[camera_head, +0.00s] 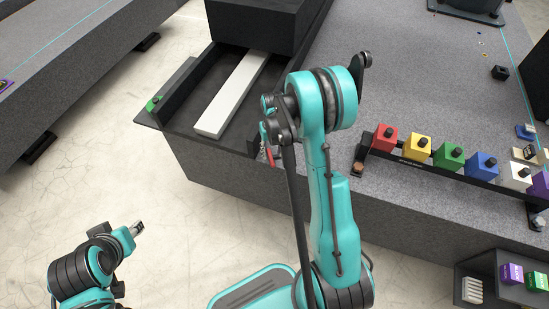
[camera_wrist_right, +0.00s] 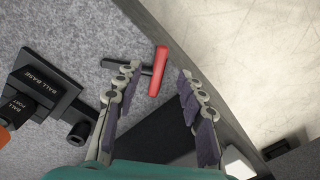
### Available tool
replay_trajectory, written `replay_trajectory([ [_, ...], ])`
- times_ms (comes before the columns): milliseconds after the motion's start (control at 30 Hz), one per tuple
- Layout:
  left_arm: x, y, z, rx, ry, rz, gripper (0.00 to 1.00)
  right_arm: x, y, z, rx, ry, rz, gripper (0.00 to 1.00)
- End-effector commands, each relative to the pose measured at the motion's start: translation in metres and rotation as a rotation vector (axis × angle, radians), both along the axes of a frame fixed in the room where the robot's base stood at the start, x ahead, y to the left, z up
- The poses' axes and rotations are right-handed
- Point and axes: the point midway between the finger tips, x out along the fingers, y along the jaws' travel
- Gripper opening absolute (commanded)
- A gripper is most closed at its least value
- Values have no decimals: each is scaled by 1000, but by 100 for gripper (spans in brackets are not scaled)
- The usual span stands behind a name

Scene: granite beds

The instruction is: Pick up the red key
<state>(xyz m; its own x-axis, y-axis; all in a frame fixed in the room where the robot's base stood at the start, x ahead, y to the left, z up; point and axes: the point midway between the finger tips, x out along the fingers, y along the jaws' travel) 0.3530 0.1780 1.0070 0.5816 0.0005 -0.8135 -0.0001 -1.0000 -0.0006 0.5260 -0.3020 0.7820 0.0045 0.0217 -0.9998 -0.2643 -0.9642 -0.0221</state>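The red key (camera_wrist_right: 158,70) shows in the right wrist view as a red bar with a dark shaft toward the left, on the granite near the bed's edge. In the head view a small red part of it (camera_head: 271,155) shows beside my right arm; the rest is hidden. My right gripper (camera_wrist_right: 160,76) is open, with its two fingers on either side of the red bar; I cannot tell whether they touch it. My left gripper (camera_head: 138,228) is over the floor at the lower left, far from the key; its opening is too small to tell.
A rack (camera_head: 394,155) of coloured blocks stands on the bed to the right. A white bar (camera_head: 230,98) lies in the dark channel left of my right arm. A black ball base (camera_wrist_right: 48,85) is left of the key in the wrist view. Open floor lies in front.

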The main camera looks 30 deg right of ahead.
Motion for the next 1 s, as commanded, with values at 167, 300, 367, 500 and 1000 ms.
replay_trajectory([
  [167,0,0,-14,0,0,0,38,-2,1,-24,0,-1,1,40],
  [300,0,0,-24,0,0,0,38,-3,2,-45,0,-1,1,40],
  [367,0,0,-25,0,0,0,38,-4,2,-50,0,-1,1,40],
  [500,0,0,-24,0,0,0,38,-4,2,-50,0,-1,1,40],
  [1000,0,0,-24,0,0,0,38,-4,2,-49,0,-1,1,0],
])
